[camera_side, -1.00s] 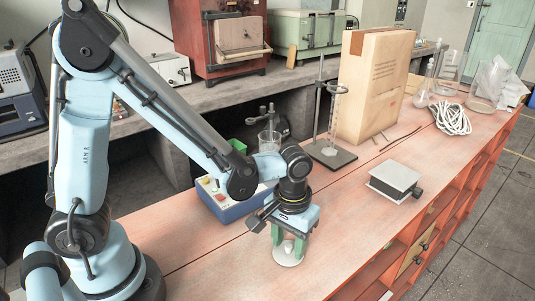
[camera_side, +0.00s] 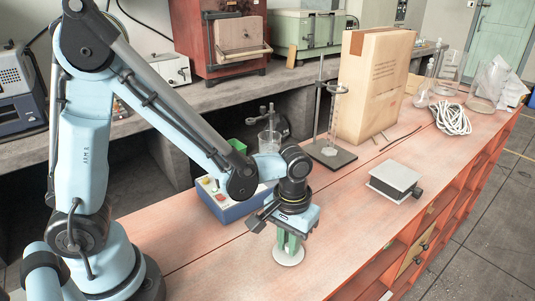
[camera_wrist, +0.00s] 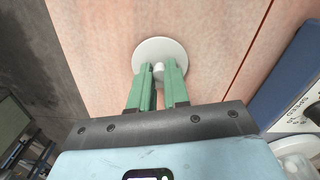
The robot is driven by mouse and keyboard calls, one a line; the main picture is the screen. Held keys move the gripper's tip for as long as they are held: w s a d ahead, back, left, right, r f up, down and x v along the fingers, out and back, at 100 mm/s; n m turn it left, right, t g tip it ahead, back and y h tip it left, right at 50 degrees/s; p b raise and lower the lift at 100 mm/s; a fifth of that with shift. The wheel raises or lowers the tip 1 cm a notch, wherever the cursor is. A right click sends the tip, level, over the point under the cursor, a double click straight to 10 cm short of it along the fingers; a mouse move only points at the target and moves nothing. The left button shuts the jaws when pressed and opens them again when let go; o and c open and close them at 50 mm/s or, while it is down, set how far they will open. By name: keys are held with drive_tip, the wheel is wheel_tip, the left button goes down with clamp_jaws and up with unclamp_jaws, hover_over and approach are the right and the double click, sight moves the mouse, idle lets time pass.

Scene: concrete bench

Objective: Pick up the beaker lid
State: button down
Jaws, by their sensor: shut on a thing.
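The beaker lid (camera_side: 288,257) is a white disc lying on the orange-red bench top below my gripper. In the wrist view the lid (camera_wrist: 160,50) shows as a round white plate with a small knob at its middle. My gripper (camera_side: 289,246) points down, and its green fingers are shut on the lid's knob. In the wrist view the fingertips (camera_wrist: 160,70) stand close on both sides of the knob. The near part of the lid is hidden by the fingers. The lid looks flat on the bench; I cannot tell any gap under it.
A white-topped device (camera_side: 396,180) sits to the right. A stand (camera_side: 330,157), a large cardboard box (camera_side: 372,90) and coiled white cord (camera_side: 451,119) lie farther back. Bench around the lid is clear.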

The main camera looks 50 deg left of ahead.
drive_tip(key=shift+r, duration=0.55)
drive_tip(key=r, duration=0.2)
drive_tip(key=s+r, duration=0.1)
drive_tip(key=shift+d+r, duration=0.3)
drive_tip(key=shift+d, duration=0.1)
drive_tip(key=s+d+r, duration=0.7)
drive_tip(key=r, duration=0.2)
drive_tip(key=shift+s, duration=0.4)
drive_tip(key=shift+w+a+r, duration=0.1)
